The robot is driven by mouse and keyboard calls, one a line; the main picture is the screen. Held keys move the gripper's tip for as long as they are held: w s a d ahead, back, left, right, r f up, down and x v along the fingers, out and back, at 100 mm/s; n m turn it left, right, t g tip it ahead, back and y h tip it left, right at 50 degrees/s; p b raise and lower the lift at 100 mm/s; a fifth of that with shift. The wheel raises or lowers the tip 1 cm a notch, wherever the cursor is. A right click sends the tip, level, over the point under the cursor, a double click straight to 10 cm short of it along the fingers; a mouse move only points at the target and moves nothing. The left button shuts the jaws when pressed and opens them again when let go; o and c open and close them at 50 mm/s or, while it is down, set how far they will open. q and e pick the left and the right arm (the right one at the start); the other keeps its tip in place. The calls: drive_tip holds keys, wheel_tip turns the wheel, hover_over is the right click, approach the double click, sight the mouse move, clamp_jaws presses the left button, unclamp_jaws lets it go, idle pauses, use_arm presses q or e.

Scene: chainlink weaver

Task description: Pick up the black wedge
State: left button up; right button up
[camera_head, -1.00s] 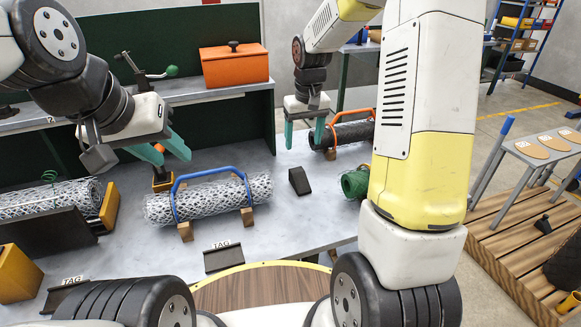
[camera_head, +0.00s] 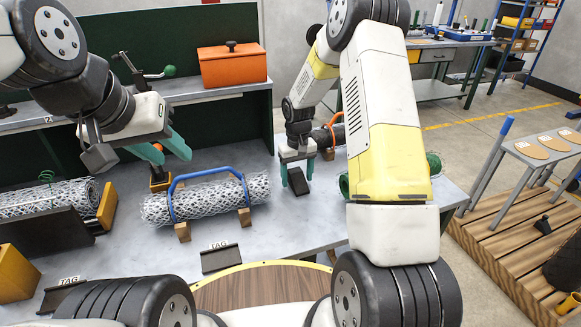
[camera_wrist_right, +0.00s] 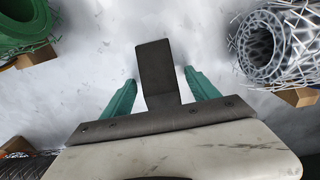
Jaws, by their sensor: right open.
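The black wedge (camera_head: 298,182) lies on the grey table, to the right of the mesh roll with the blue handle. It also shows in the right wrist view (camera_wrist_right: 154,66), extending out from between the fingers. My right gripper (camera_head: 295,172) is open and low over the wedge, one green finger on each side of it. In the right wrist view, the fingers (camera_wrist_right: 157,88) stand apart from the wedge with gaps on both sides. The wedge's near end is hidden behind the gripper's body. My left gripper (camera_head: 171,152) is open and empty above the table, behind the mesh roll.
The mesh roll with the blue handle (camera_head: 206,200) rests on wooden blocks at left. A green coil (camera_head: 344,184) is partly hidden behind my right arm. A dark mesh roll (camera_head: 322,138) lies behind the gripper. A tag holder (camera_head: 220,258) stands near the front edge.

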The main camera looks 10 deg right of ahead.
drive_tip(key=shift+f, duration=0.15)
clamp_jaws()
